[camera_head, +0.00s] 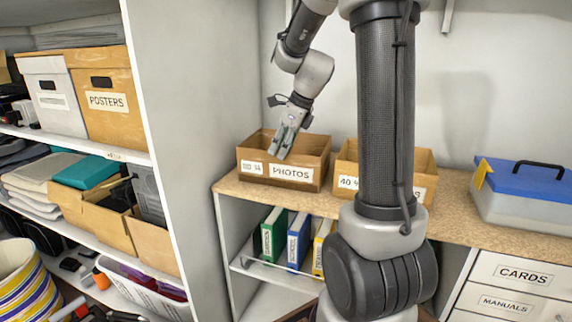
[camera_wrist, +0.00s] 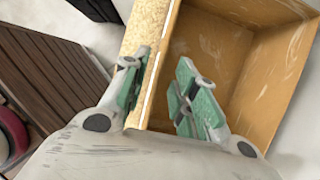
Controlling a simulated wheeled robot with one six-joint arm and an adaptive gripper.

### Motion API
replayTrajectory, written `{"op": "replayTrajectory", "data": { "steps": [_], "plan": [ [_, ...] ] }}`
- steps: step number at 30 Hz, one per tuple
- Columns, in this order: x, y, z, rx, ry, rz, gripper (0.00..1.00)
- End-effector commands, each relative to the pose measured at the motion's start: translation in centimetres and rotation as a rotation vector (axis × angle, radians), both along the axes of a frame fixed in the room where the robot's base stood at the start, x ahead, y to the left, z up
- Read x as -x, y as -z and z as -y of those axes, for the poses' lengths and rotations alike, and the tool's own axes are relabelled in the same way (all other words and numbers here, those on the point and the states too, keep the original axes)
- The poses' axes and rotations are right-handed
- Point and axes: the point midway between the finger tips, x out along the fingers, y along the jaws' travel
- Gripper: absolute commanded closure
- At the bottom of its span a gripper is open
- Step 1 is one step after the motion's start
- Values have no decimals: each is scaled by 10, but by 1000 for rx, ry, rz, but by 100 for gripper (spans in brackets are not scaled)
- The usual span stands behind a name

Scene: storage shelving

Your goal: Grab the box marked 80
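An open-topped brown cardboard box labelled PHOTOS (camera_head: 308,175) stands on the counter. A smaller label at its left front has figures that I cannot read for certain. My gripper (camera_head: 284,150) reaches down at this box in the head view. In the wrist view my gripper (camera_wrist: 163,80) is open, with its green-padded fingers apart. One wall of the box (camera_wrist: 158,75) runs between them, one finger over the inside and the other outside. Contact with the wall cannot be told. A second open box (camera_head: 346,181) shows a label starting with 40, partly hidden behind my arm.
The wooden counter (camera_head: 455,215) also carries a blue-lidded case (camera_head: 525,190) at right. Colored binders (camera_head: 298,238) stand on the shelf below. A tall white shelving unit (camera_head: 195,150) with a POSTERS box (camera_head: 108,120) stands close at left.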

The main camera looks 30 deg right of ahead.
Motion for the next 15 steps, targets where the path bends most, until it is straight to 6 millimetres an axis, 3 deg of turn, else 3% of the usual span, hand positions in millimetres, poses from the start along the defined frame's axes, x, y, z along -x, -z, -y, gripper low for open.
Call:
{"op": "replayTrajectory", "data": {
  "steps": [10,15],
  "plan": [
    [-18,45,-16,1,-5,-4,71],
    [-22,58,-19,1,-5,-1,71]
  ]
}}
